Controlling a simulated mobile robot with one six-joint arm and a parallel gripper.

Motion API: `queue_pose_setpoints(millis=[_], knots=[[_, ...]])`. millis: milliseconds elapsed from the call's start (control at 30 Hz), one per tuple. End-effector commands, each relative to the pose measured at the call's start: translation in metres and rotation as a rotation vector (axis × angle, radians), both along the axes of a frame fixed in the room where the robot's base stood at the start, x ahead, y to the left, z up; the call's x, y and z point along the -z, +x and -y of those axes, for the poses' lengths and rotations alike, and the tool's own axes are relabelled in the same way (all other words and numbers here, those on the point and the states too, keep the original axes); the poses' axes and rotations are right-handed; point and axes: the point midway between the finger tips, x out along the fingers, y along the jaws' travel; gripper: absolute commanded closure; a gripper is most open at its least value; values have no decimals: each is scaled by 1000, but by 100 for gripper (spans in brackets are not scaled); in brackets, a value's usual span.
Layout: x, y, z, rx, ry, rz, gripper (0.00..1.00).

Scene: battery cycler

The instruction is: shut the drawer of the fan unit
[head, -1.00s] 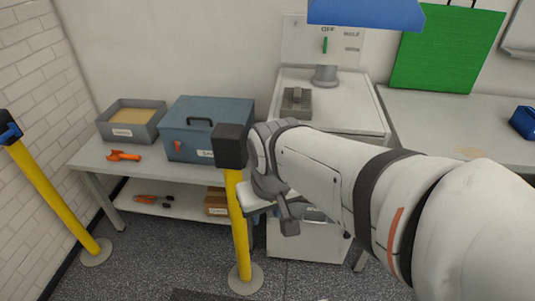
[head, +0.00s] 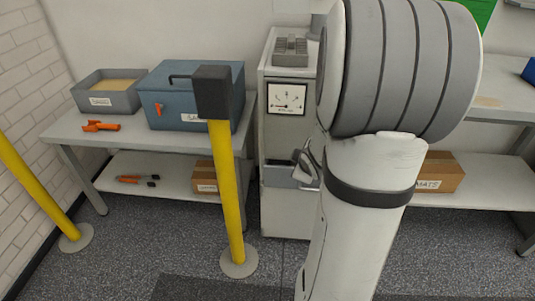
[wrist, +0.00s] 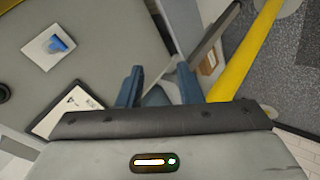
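The fan unit (head: 280,215) appears to be the pale upright cabinet with a dial in the head view. Its drawer (head: 278,175) appears as a grey-blue part below the dial; my arm hides its right side, and I cannot tell how far it stands out. My gripper (head: 308,170) is at the drawer's right, mostly hidden by my arm. In the wrist view, the two blue fingers of my gripper (wrist: 159,88) are apart, with a pale bluish surface beyond them. I cannot tell whether they touch it. The unit's grey face (wrist: 110,40) fills the left side there.
A yellow post (head: 228,190) stands in front, left of the unit. A table (head: 70,130) at left bears a blue box (head: 185,105), a grey bin (head: 108,97) and an orange tool (head: 100,126). A cardboard box (head: 440,172) lies on the right shelf.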

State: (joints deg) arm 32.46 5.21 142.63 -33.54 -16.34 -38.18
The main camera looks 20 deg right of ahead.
Motion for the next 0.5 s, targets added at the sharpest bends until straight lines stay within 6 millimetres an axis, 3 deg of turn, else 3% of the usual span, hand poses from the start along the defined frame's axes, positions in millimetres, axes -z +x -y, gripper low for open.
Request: queue_pose_setpoints(millis=[33, 200, 333, 500], knots=[[48, 1, 19, -34, -41, 25, 67], [130, 0, 58, -218, -221, 157, 67], [177, -10, 76, -314, -338, 274, 67], [209, -26, 87, -370, -449, 397, 67]])
